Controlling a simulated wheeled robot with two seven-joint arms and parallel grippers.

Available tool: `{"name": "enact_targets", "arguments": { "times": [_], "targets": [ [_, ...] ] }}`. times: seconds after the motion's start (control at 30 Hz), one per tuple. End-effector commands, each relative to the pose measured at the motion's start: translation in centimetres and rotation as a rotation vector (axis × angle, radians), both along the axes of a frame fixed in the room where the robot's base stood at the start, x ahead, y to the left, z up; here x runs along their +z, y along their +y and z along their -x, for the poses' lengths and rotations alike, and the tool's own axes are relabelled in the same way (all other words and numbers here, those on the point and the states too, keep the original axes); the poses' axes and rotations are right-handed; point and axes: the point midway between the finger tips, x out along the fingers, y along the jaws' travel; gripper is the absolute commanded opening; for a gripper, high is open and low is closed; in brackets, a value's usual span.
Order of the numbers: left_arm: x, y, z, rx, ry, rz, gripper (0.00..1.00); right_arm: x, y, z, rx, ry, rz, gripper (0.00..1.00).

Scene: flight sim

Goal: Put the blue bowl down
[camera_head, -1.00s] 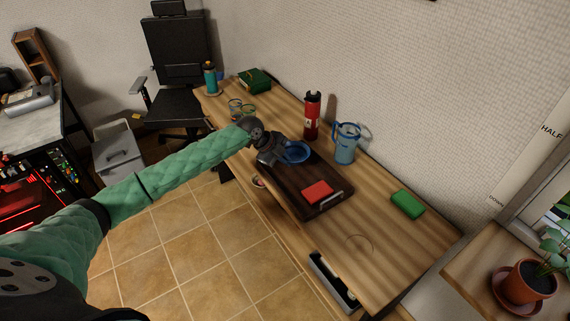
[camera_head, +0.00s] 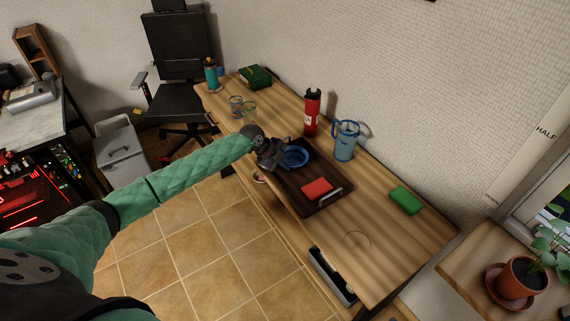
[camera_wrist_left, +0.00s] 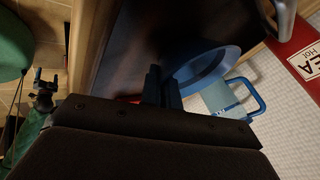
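The blue bowl (camera_head: 295,158) is over the far part of the dark brown tray (camera_head: 325,202) on the wooden desk; I cannot tell whether it touches the tray. My left gripper (camera_head: 281,154) is at the bowl's left side. In the left wrist view its two fingers (camera_wrist_left: 163,87) are close together at the rim of the bowl (camera_wrist_left: 205,72), shut on it. A small dark gripper shape (camera_wrist_left: 45,88) beside green sleeve shows at the left of that view, probably my right one; its fingers are too small to judge.
A red block (camera_head: 317,188) lies on the tray near its handle. A red bottle (camera_head: 312,112) and a blue mug (camera_head: 346,141) stand behind the tray. A green block (camera_head: 406,200) lies to the right. Glasses (camera_head: 243,109) stand to the left. The desk's front right is clear.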

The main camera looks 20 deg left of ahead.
Motion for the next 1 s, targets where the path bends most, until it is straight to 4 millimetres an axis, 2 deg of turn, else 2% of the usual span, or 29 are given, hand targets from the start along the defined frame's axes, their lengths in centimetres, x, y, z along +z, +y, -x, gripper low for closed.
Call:
{"name": "enact_targets", "arguments": {
  "times": [0.07, 0.1, 0.2, 0.57, 0.67, 0.77, 1.0],
  "targets": [
    [-0.1, 0.0, 0.0, 0.000, -0.001, 0.000, 0.00, 0.1, 0.0, -0.1, -0.001, 0.000, 0.000, 0.80],
    [-0.1, 0.0, 0.0, 0.000, 0.000, 0.000, 0.09, 0.2, 0.1, -0.1, -0.001, 0.000, -0.001, 0.80],
    [-0.1, 0.0, 0.0, 0.000, 0.000, 0.000, 0.25, 0.1, 0.0, 0.0, -0.001, 0.001, 0.000, 0.80],
    [0.2, 0.0, 0.0, 0.000, 0.000, 0.000, 0.25, 0.3, -0.1, 0.0, 0.000, 0.000, 0.001, 0.80],
    [0.6, 0.6, 0.2, 0.001, -0.001, -0.001, 0.25, -0.4, -0.2, 0.2, -0.001, 0.010, 0.003, 0.80],
    [1.6, 1.2, 0.6, 0.001, -0.003, -0.001, 0.25, 1.3, 1.0, -1.0, -0.004, 0.003, -0.010, 0.80],
    [5.0, 3.3, 2.1, 0.000, -0.002, -0.002, 0.25, 4.2, 1.9, -1.9, -0.010, 0.025, -0.018, 0.80]
  ]
}}
